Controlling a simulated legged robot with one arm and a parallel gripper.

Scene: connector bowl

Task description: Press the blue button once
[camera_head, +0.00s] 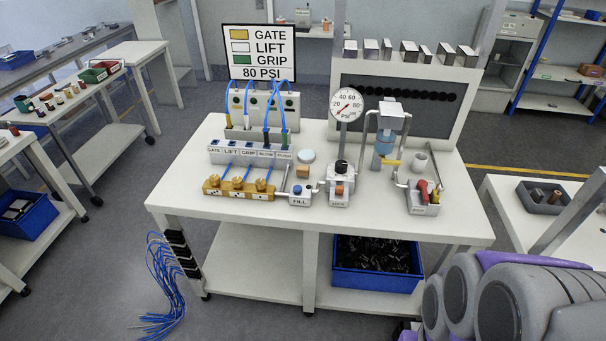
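A small box labelled FILL (300,201) stands near the front edge of the middle white table, with a small blue button (297,189) on its top. The button is tiny in this view, and I cannot tell whether it is pressed. A flat pale blue disc (307,156) lies on the table behind it. Small blue pieces also show on the row labelled GATE, LIFT, GRIP, BLOW and PUSH (248,154). My gripper is not in view; grey and purple parts of my own body fill the lower right corner.
Brass valves (238,188) sit left of the FILL box. A pressure gauge (347,104) and a press-like stand (391,118) rise to its right. A sign (259,52) stands behind. A blue bin (376,279) is under the table. Blue hoses (163,280) hang at the left.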

